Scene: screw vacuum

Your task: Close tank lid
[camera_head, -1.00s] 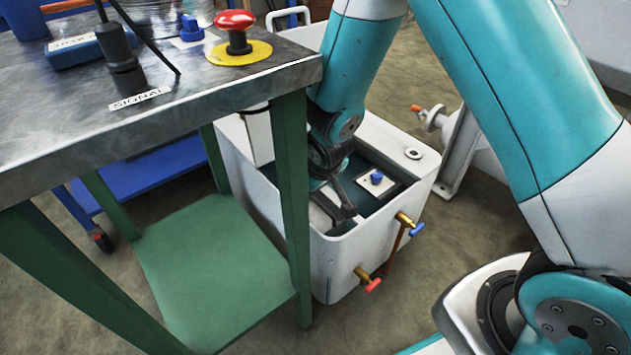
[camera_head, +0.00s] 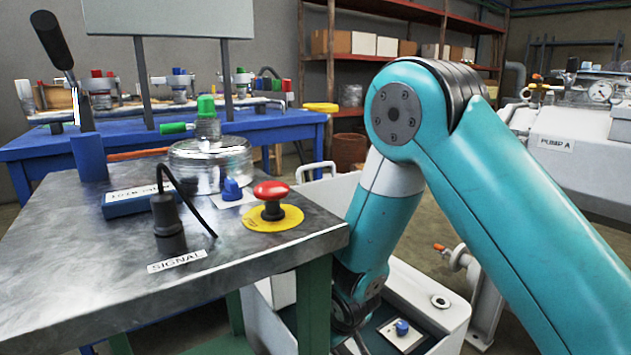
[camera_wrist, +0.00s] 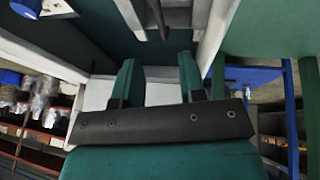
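The white tank (camera_head: 440,306) stands on the floor behind the workbench, at the bottom of the head view. Its near part is cut off by the frame edge and the bench. A white upright panel (camera_head: 283,291) at its left side may be the lid; I cannot tell for certain. My gripper reaches down at the tank, mostly below the head view. A dark bolted bar (camera_wrist: 160,122) with green brackets crosses that view.
Pump A (camera_head: 570,145) stands at the right. A blue knob (camera_head: 402,328) sits on the tank.

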